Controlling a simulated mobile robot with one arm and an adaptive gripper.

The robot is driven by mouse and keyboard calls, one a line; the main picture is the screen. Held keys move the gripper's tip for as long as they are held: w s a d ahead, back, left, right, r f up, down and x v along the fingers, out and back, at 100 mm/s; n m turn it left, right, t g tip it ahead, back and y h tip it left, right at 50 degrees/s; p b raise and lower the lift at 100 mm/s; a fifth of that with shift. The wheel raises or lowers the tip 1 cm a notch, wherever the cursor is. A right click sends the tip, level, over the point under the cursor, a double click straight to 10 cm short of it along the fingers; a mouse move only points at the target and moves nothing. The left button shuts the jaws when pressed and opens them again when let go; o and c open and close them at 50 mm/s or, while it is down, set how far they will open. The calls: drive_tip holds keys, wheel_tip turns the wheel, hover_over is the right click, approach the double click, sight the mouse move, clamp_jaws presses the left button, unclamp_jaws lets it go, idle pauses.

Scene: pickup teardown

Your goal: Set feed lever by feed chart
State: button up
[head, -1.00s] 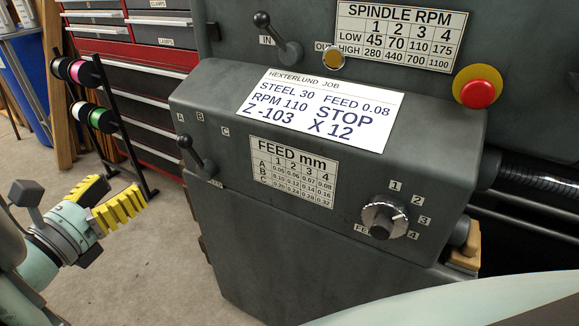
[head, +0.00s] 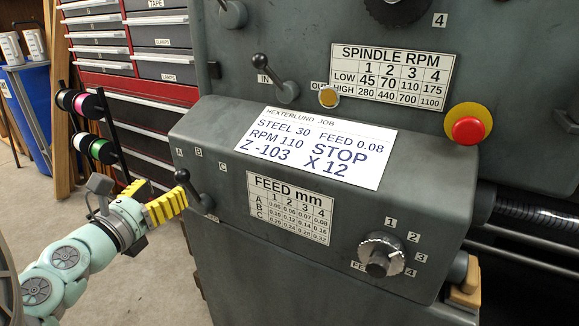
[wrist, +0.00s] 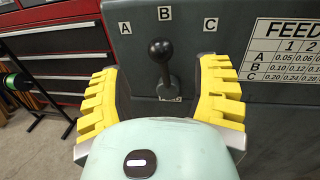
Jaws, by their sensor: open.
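The feed lever (head: 195,190) has a black ball knob and sits on the grey headstock below the letters A, B and C. In the wrist view the lever (wrist: 163,65) points up toward B. My gripper (head: 161,199) has yellow ribbed fingers and is open just left of the lever in the head view. In the wrist view its fingers stand on either side of the lever, apart from it. The feed chart (head: 289,208) lists 0.08 in row A, column 4. The job card (head: 316,148) reads FEED 0.08.
A feed dial (head: 380,254) marked 1 to 4 is at the lower right; its setting is unclear. A red stop button (head: 467,130) and another lever (head: 286,92) are higher up. A spool rack (head: 100,125) and tool chest (head: 130,60) stand behind at left.

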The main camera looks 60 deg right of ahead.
sight(176, 180)
drive_tip(key=shift+x, duration=2.9)
drive_tip(key=shift+o, duration=0.3)
clamp_jaws()
